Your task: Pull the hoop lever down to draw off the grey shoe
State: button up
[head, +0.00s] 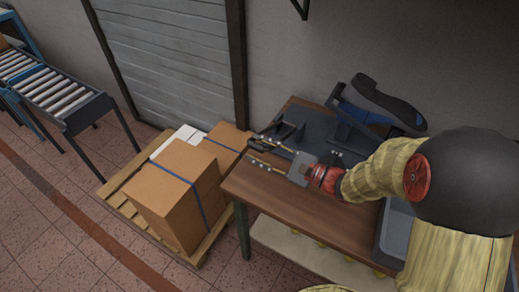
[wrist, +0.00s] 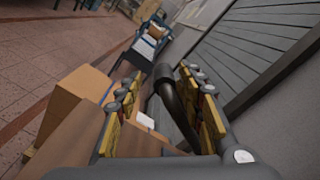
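In the wrist view a dark curved bar, likely the hoop lever (wrist: 177,105), runs between the fingers. My gripper (head: 251,149) is over the table's left end, fingers spread and pointing left. In the wrist view its yellow pads (wrist: 163,112) show gaps to the bar; contact deeper in is hidden.
The brown table (head: 290,207) has bare wood at its front. A grey bin (head: 392,235) is at its right, partly behind my arm. Strapped cardboard boxes (head: 175,185) stand on a pallet to the left. A roller conveyor (head: 60,90) is farther left.

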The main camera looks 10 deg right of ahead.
jog(key=shift+r, duration=0.1)
jog(key=shift+s+d, duration=0.15)
jog(key=shift+d, duration=0.1)
jog(key=v, duration=1.1)
jog(key=shift+s, duration=0.15)
jog(key=shift+d, duration=0.15)
